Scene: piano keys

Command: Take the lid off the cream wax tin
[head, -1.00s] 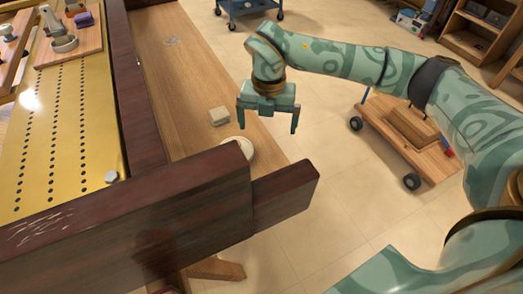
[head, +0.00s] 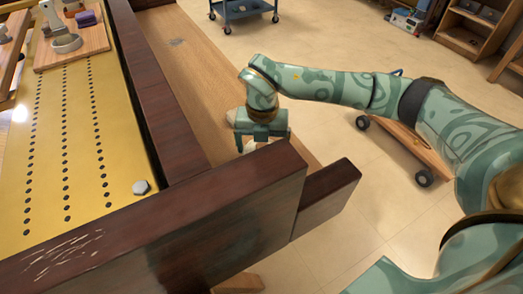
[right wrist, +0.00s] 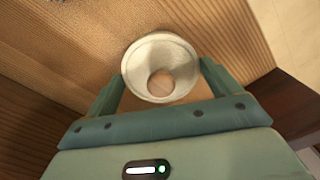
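I cannot tell whether that middle is a knob or an opening, or make out the lid's seam. In the head view only a small pale part of the tin (head: 249,146) shows, behind the dark wooden rail and under my gripper. My right gripper (right wrist: 161,72) is open, with one finger on each side of the tin; contact cannot be told. It also shows in the head view (head: 263,141). My left gripper is not in view.
A dark wooden rail (head: 205,215) stands in front of the light wooden shelf (head: 172,62) and hides part of it. A gold plate (head: 65,150) with holes lies at left. A blue cart (head: 245,10) stands on the floor behind.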

